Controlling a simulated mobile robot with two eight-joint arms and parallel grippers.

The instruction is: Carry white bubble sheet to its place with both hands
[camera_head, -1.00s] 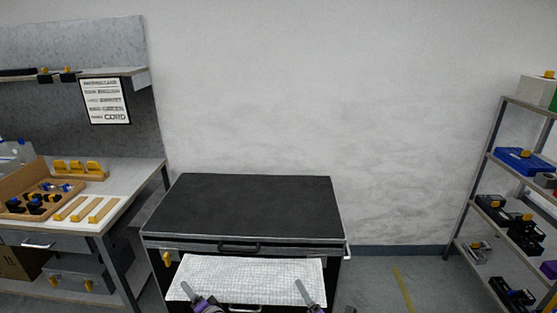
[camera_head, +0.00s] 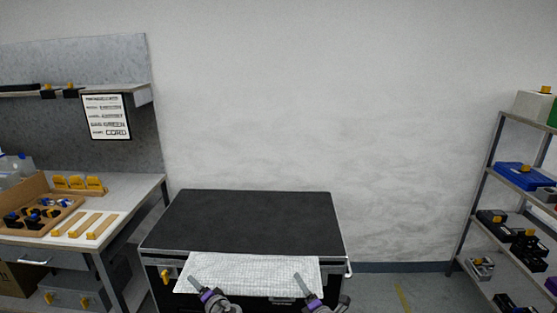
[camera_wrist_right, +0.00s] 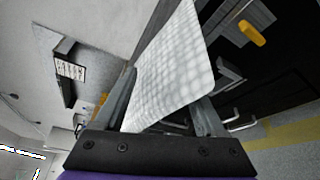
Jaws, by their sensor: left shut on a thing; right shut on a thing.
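The white bubble sheet (camera_head: 250,272) is a flat, pale quilted panel in front of the black-topped cabinet (camera_head: 250,218). Its far edge appears about level with the cabinet top's front edge; whether they touch I cannot tell. My left gripper (camera_head: 194,282) is shut on the sheet's near left part, and my right gripper (camera_head: 299,280) on its near right part. In the right wrist view the sheet (camera_wrist_right: 172,75) runs between the fingers of my right gripper (camera_wrist_right: 165,112). The sheet hides part of the cabinet front.
The cabinet top is bare. A workbench (camera_head: 140,190) with a wooden tray (camera_head: 62,210) and yellow-ended bars stands at left. A metal shelf rack (camera_head: 477,185) with boxes stands at right. Floor shows between cabinet and rack.

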